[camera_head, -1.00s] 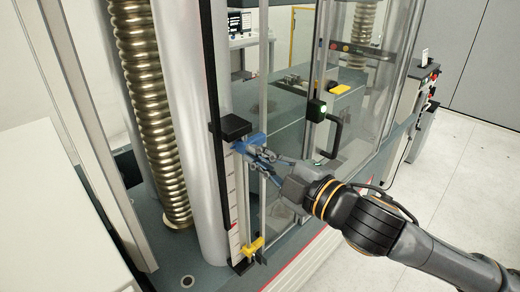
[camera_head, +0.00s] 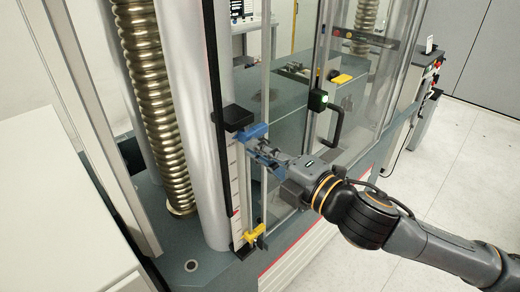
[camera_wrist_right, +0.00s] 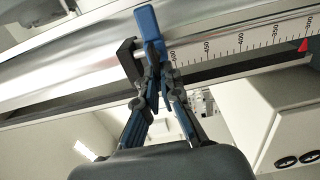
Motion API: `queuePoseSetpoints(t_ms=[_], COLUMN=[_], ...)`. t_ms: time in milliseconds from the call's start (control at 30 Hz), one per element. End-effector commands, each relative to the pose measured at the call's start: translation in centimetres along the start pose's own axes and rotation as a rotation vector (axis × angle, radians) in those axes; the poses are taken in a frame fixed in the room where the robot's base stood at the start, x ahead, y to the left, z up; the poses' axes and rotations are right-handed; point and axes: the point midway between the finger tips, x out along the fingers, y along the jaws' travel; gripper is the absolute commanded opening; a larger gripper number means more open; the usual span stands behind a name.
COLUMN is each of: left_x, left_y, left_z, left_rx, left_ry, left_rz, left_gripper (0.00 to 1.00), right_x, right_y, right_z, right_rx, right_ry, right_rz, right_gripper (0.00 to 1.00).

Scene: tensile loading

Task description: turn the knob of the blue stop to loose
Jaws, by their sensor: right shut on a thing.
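The blue stop (camera_head: 252,132) sits on the upright scale rail of the testing machine, just below a black block. In the right wrist view the blue stop (camera_wrist_right: 150,24) reaches up past my fingertips, beside the ruler marks. My right gripper (camera_head: 258,151) is at the stop's lower front side. It also shows in the right wrist view (camera_wrist_right: 159,66), its fingers closed together at the stop's lower end, shut on its knob. The knob is mostly hidden between the fingers, so its turn position cannot be read. My left gripper is not in view.
A black block (camera_head: 233,117) sits right above the blue stop. A yellow stop (camera_head: 254,233) is lower on the same rail (camera_head: 234,190). A clear door with a black handle (camera_head: 335,130) stands behind my right gripper. Open floor (camera_head: 460,180) lies to the right.

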Motion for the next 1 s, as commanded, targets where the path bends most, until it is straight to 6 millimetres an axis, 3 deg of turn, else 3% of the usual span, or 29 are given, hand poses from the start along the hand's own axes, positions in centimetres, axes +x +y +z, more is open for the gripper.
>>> queuePoseSetpoints(t_ms=[300, 400, 433, 767, 1000], left_x=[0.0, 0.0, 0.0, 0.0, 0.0], left_y=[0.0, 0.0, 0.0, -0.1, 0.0], left_z=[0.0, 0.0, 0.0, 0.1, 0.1], left_rx=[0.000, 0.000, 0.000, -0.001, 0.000], left_ry=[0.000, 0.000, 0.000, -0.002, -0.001], left_rz=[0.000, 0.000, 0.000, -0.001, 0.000], left_gripper=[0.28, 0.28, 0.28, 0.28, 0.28], right_x=[0.0, 0.0, 0.0, -0.3, -3.8], right_y=[0.0, 0.0, 0.0, 0.0, -0.1], right_z=[0.0, 0.0, 0.0, 0.0, 0.1], right_rx=[-0.002, -0.001, -0.001, 0.000, -0.001], right_ry=[0.000, 0.000, 0.000, 0.000, -0.002], right_rz=[0.001, 0.001, 0.001, 0.000, -0.002], right_gripper=[0.00, 0.26, 0.28, 0.28, 0.28])
